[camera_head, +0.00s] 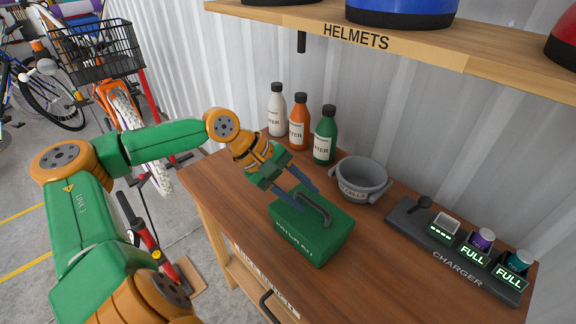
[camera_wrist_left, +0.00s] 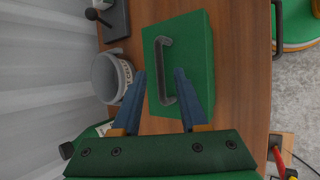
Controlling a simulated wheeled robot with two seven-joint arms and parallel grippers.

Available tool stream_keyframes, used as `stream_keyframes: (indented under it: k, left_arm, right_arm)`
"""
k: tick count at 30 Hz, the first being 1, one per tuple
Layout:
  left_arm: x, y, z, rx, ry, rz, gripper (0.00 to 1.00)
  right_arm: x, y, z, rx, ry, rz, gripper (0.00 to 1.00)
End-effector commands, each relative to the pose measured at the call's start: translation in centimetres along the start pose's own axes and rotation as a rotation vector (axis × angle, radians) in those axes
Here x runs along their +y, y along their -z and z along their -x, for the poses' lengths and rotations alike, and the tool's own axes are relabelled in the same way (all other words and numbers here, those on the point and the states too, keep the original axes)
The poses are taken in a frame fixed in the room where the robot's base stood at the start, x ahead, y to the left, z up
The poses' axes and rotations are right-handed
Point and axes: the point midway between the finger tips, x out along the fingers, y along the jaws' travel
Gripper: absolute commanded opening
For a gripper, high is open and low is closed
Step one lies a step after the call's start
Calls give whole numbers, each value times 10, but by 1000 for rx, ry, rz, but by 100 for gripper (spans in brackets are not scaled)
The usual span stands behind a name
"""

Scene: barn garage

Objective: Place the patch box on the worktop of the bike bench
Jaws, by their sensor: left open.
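The patch box is a green box (camera_head: 310,237) with a dark grey handle on its lid. It rests on the brown wooden worktop (camera_head: 400,285); I cannot read the label on the bench front clearly. My left gripper (camera_head: 305,195) is open over the lid, its blue fingers pointing down at the handle. In the left wrist view the box (camera_wrist_left: 190,30) lies below the fingers, and the handle shows between the two fingertips (camera_wrist_left: 160,75). I cannot tell whether the fingers touch the box. My right gripper is out of view.
A grey cells pot (camera_head: 362,180) stands close behind the box. White, orange and green bottles (camera_head: 325,135) line the back left. A charger (camera_head: 460,250) fills the right side. A helmet shelf (camera_head: 400,38) overhangs the back. The worktop's front right is clear.

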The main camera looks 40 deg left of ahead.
Motion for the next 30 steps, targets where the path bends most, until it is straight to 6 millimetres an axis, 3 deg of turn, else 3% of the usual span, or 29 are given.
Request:
stream_keyframes:
  k: [3,9,13,18,30]
  left_arm:
    - [-2,4,16,12,-4,2,43]
    - [1,1,76,8,-13,2,43]
    - [1,0,100,4,-9,2,43]
    - [0,-1,110,2,-5,2,43]
    - [0,0,110,2,-5,2,43]
  right_arm:
    - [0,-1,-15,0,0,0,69]
    - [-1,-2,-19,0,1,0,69]
    - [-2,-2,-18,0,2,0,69]
    - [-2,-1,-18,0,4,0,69]
    - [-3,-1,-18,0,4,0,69]
